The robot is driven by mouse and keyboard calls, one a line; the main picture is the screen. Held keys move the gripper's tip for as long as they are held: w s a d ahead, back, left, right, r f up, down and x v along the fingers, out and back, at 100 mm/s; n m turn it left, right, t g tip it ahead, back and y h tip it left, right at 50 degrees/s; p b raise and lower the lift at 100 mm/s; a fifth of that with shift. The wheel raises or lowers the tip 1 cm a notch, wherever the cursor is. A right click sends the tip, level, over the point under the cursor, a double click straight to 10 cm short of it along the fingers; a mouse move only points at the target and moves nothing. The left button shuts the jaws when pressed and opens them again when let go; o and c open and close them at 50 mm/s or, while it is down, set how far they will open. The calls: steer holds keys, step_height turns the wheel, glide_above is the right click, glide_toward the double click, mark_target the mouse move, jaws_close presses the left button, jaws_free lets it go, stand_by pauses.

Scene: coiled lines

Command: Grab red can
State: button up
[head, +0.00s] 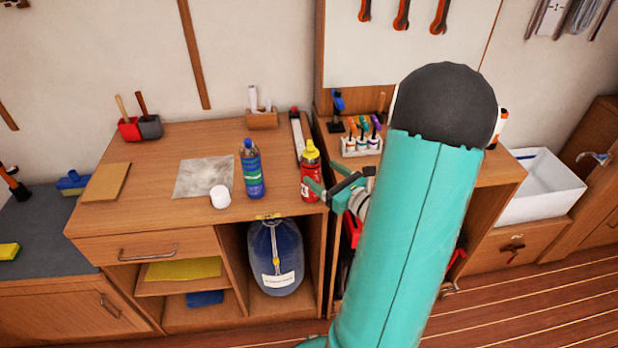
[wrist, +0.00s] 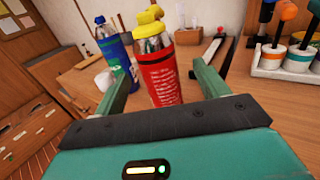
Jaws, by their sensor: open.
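The red can (head: 310,178) with a yellow cap stands upright near the front right corner of the wooden bench top. In the wrist view the red can (wrist: 160,72) is seen between the two fingers, beyond the palm. My gripper (head: 328,192) is open beside the can, at its right in the head view. In the wrist view my gripper (wrist: 166,75) has one green finger on each side of the can, with a gap showing at each side.
A blue bottle (head: 252,170) and a white round lid (head: 220,197) stand left of the can. A long white-and-black tool (head: 297,135) lies behind it. A holder with colored-handled tools (head: 362,140) is on the right bench. The bench's front edge is close to the can.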

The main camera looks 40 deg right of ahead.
steer(key=shift+w+a, duration=0.15)
steer(key=shift+w, duration=2.55)
steer(key=c, duration=1.3)
steer(key=shift+o, duration=0.2)
